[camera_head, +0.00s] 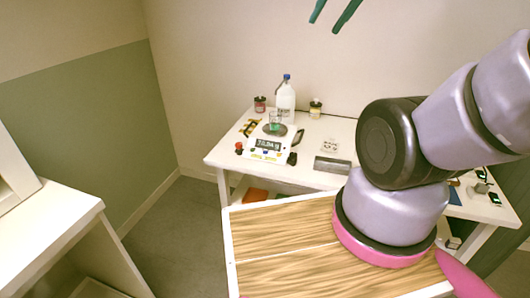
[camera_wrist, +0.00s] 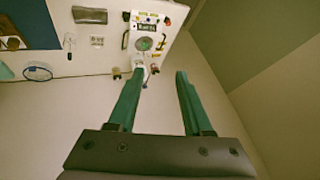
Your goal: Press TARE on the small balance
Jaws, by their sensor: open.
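The small balance (camera_head: 254,152) stands on the white table at the back, with a lit display whose digits are too small to read surely. Yellow-green markings show below the display; I cannot tell which is TARE. A glass with green contents (camera_head: 275,121) stands on its dark round pan. The balance (camera_wrist: 156,28) also shows upside down near the top of the wrist view. My gripper (camera_wrist: 159,71) is open and empty, its two teal fingers apart. In the head view its fingers (camera_head: 333,10) show at the top edge, high above the table and away from the balance.
A white jug with a blue cap (camera_head: 285,98), a dark red jar (camera_head: 260,104) and another jar (camera_head: 315,109) stand behind the balance. A grey tray (camera_head: 332,165) lies to its right. A wooden-topped surface (camera_head: 275,250) is in the foreground. The air around my gripper is clear.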

